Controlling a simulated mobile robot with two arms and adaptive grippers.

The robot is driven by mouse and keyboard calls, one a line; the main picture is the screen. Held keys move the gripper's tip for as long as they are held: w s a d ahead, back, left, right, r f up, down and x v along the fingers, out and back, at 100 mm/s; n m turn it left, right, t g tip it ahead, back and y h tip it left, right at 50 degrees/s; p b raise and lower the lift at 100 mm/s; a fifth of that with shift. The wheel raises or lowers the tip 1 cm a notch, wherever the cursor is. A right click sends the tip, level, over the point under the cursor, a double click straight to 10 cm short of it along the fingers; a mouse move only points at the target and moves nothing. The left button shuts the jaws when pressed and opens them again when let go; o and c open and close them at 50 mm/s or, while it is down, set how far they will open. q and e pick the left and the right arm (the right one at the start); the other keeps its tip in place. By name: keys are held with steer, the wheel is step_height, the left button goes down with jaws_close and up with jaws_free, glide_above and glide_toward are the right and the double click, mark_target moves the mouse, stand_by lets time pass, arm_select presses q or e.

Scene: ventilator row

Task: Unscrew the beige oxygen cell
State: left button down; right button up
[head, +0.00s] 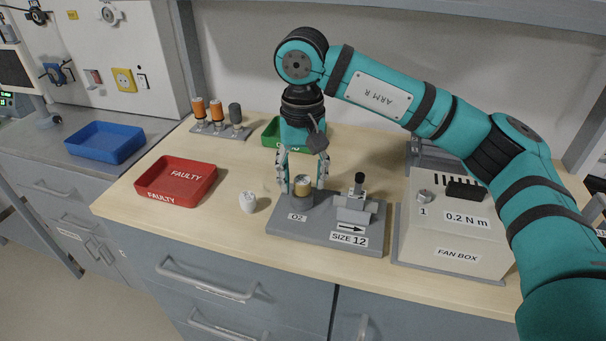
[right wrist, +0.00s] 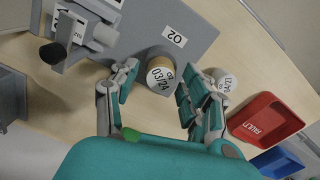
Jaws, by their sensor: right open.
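The beige oxygen cell (head: 303,186) stands upright in the O2 socket of a grey fixture block (head: 285,226) marked SIZE 12. It has a white top with a printed date, seen in the right wrist view (right wrist: 160,74). My right gripper (head: 303,183) points down over it, open, with one finger on each side of the cell. In the wrist view a gap shows between the cell and the fingers (right wrist: 157,84); I cannot tell whether either touches. My left gripper is not in view.
A white cell (head: 248,202) stands loose on the bench, left of the fixture. A red FAULTY tray (head: 177,194) is farther left, and a green tray (head: 271,136) is behind my gripper. A rack (head: 222,130) holds orange and grey cells. The fan box (head: 450,228) stands right.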

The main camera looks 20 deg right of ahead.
steer(key=m, duration=0.5)
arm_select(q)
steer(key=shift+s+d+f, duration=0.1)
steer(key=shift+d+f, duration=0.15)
arm_select(e)
steer(key=m, duration=0.4)
steer(key=m, duration=0.4)
steer(key=shift+b, duration=0.35)
steer(key=m, duration=0.5)
steer(key=shift+s, duration=0.1)
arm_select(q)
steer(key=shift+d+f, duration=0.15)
arm_select(e)
steer(key=shift+c, duration=0.3)
